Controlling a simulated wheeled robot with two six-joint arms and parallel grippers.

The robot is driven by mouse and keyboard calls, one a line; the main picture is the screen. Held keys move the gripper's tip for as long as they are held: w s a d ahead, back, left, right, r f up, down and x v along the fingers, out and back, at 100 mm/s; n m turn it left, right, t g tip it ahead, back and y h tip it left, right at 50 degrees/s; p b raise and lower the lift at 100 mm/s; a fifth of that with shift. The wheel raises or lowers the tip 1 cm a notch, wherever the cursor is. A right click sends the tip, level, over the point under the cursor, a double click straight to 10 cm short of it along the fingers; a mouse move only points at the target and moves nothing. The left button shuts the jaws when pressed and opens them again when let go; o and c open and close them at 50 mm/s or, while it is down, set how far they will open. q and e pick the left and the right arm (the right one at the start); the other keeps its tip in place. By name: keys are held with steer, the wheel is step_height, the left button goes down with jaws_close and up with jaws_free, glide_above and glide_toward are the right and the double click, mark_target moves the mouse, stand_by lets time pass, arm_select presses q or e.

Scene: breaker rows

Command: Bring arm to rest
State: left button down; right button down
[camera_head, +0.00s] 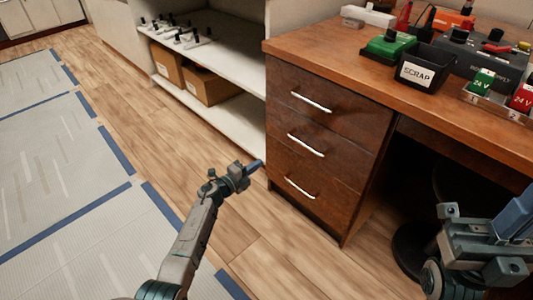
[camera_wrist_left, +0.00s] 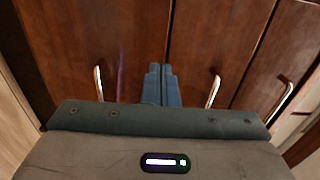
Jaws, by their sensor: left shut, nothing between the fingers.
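My left arm (camera_head: 190,240) reaches up from the bottom of the head view, over the wood floor. Its left gripper (camera_head: 257,164) is shut and empty, just left of the brown drawer cabinet (camera_head: 320,125). In the left wrist view the blue fingers (camera_wrist_left: 160,84) are together, with nothing between them, facing the drawer fronts. I cannot tell how close they are to the wood. My right gripper (camera_head: 517,213) is partly in view at the lower right, in front of the desk; its finger opening cannot be made out.
The desk top (camera_head: 390,85) holds a black SCRAP bin (camera_head: 425,68), a green device (camera_head: 390,43) and red and green 24 V blocks. Drawer handles (camera_head: 305,146) stick out. A white shelf (camera_head: 225,55) with cardboard boxes stands behind. Floor at left is open, with blue-edged mats.

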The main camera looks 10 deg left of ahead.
arm_select(q)
steer(key=v, duration=0.3)
